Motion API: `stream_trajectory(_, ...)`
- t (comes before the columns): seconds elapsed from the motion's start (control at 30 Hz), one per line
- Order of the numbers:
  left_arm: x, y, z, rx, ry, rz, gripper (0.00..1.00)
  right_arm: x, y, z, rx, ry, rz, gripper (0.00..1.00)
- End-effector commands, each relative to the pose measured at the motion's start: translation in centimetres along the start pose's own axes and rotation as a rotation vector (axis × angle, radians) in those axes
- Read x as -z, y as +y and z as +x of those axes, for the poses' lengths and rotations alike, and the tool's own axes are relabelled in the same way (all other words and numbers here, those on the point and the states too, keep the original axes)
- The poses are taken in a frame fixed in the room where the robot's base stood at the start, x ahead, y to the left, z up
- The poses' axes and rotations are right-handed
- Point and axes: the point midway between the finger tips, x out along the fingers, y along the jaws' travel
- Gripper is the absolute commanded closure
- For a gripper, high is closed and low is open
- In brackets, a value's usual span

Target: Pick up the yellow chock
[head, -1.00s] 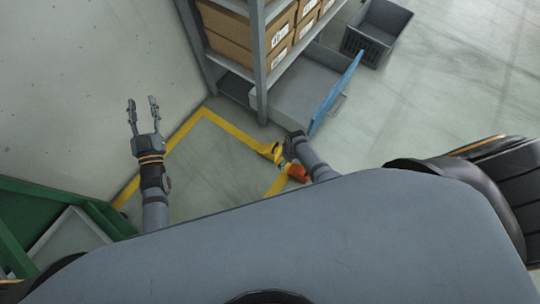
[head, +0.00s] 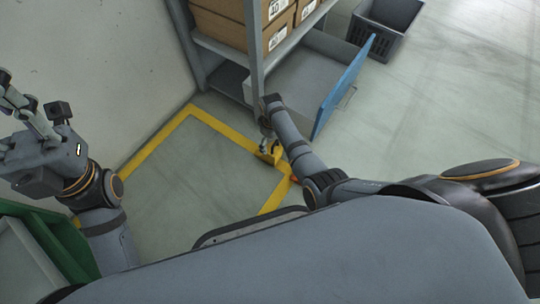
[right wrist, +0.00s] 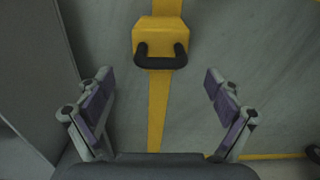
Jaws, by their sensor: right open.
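The yellow chock (head: 270,158) sits on the floor by the yellow line, beside the foot of the shelf and partly hidden by my right gripper. In the right wrist view the chock (right wrist: 160,32), with a black looped handle (right wrist: 160,62), lies ahead and centred between my fingers. My right gripper (right wrist: 160,78) is open and empty, with the fingers on either side and short of the handle. In the head view my right gripper (head: 266,140) is at the chock. My left gripper (head: 17,90) is open and empty at the left edge, in front of the wall.
A shelf (head: 228,55) holds cardboard boxes (head: 278,36). Its low grey drawer with a blue front (head: 343,88) stands open beside my right forearm. A dark crate (head: 384,27) is on the floor beyond. A green frame (head: 60,240) stands at lower left. Floor at the right is clear.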

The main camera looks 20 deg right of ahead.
Motion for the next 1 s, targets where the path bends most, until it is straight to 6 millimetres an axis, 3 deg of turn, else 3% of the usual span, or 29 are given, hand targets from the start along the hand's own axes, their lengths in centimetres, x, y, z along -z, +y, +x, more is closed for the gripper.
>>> stream_trajectory(0.03,-0.1,0.2,-1.1,-0.003,-0.002,0.001,0.6,0.0,0.0,1.3,0.0,0.0,0.0,0.08)
stream_trajectory(0.27,-0.2,0.3,-1.6,-0.007,-0.004,0.004,0.6,0.1,0.0,1.8,-0.001,0.002,0.001,0.08)
stream_trajectory(0.5,-0.8,1.2,-5.8,-0.027,-0.02,0.015,0.6,0.5,-0.1,5.6,0.0,0.001,0.001,0.08)
stream_trajectory(0.6,-1.0,0.7,-4.5,-0.002,0.021,0.03,0.6,0.5,0.0,6.6,-0.001,0.001,0.001,0.08)
stream_trajectory(0.8,-1.1,0.6,-3.9,0.001,0.021,0.031,0.6,0.5,0.0,6.3,-0.001,0.001,0.001,0.08)
stream_trajectory(1.0,-1.0,0.6,-4.0,0.0,0.021,0.031,0.6,0.5,-0.1,6.2,-0.001,0.001,0.001,0.32)
